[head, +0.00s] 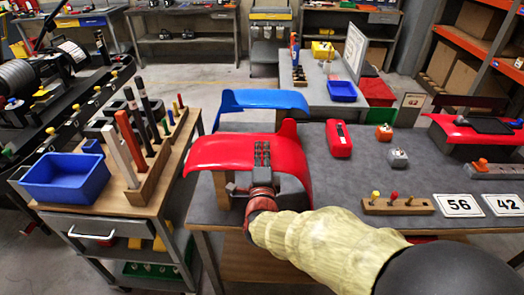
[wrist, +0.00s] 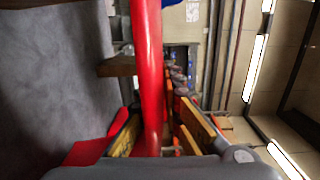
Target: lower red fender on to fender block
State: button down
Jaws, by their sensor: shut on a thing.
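The red fender (head: 215,154) is a curved panel at the near left corner of the grey workbench (head: 340,218). My gripper (head: 262,160) is shut on its edge. In the wrist view the red fender (wrist: 149,85) runs as an upright strip between the yellow-padded fingers (wrist: 160,120). A brown wooden block, which looks like the fender block (head: 221,190), shows below the fender. A brown block (wrist: 117,66) also shows beside the fender in the wrist view. The fender hides much of the block, and I cannot tell whether they touch.
A blue fender (head: 262,99) stands just behind. A red case (head: 339,139), a wooden peg holder (head: 398,206) and number plates (head: 459,206) lie to the right. A cart with a blue bin (head: 66,178) and tool rack (head: 150,175) stands close on the left.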

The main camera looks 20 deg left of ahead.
aim_at(262, 158)
jog(key=shift+r, duration=0.15)
jog(key=c, duration=1.9)
grip_release()
jog(key=shift+f+b, duration=0.3)
jog(key=shift+b, duration=0.05)
jog(key=shift+s, duration=0.15)
jog(key=shift+s+d, duration=0.2)
jog(key=shift+s, duration=0.45)
jog(key=shift+s+d, duration=0.1)
jog(key=shift+s, duration=0.25)
jog(key=shift+s, duration=0.35)
jog(key=shift+s+d, duration=0.2)
jog(key=shift+s, duration=0.45)
jog(key=shift+s+d, duration=0.1)
jog(key=shift+s, duration=0.2)
